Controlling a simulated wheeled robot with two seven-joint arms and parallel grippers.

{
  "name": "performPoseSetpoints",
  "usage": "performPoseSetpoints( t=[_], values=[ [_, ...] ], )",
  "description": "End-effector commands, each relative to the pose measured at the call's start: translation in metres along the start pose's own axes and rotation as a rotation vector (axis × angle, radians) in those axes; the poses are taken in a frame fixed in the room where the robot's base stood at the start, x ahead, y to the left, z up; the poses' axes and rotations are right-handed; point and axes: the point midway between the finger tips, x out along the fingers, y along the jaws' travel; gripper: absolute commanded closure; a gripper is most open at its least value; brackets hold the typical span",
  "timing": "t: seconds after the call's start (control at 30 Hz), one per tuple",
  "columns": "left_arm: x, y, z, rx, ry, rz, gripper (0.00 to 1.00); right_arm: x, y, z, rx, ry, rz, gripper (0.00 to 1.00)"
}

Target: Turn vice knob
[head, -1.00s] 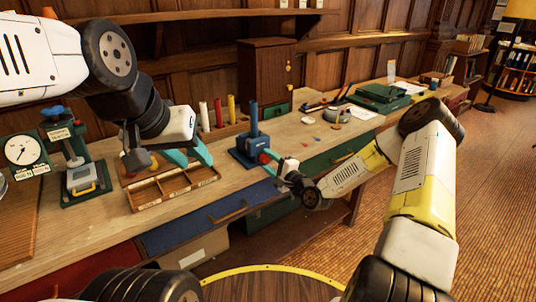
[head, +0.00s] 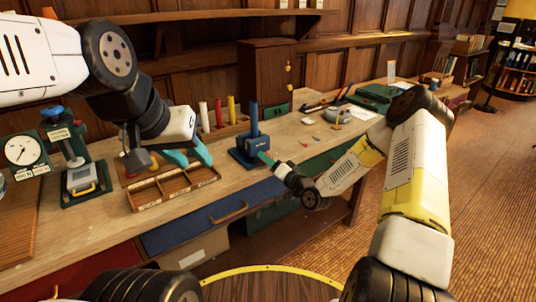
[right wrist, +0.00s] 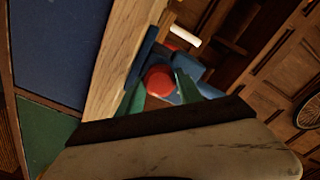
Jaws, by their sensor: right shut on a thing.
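The blue vice (head: 246,156) stands near the front edge of the wooden bench, with an upright blue post on it. Its round red knob (right wrist: 158,80) faces my right wrist camera; in the head view my gripper hides it. My right gripper (head: 266,159) reaches in from the right. In the right wrist view its green fingers (right wrist: 158,90) lie one on each side of the knob, shut on it. My left gripper (head: 189,155) hangs over the wooden tray, its teal fingers spread and empty, away from the vice.
The divided wooden tray (head: 172,188) lies left of the vice. A dial gauge (head: 22,151) and a green press (head: 84,178) stand farther left. Coloured tubes (head: 218,112) and a wooden cabinet (head: 266,75) are behind. Small items lie to the right on the bench.

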Motion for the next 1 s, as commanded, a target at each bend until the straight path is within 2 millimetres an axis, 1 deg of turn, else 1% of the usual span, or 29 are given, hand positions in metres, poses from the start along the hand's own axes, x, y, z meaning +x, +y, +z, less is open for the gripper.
performPoseSetpoints(
  t=[1.0],
  values=[
    [0.0000,0.0000,0.0000,0.000,0.000,0.000,0.64,-0.0007,0.0001,0.0025,-0.962,-0.006,0.001,0.98]
  ],
)
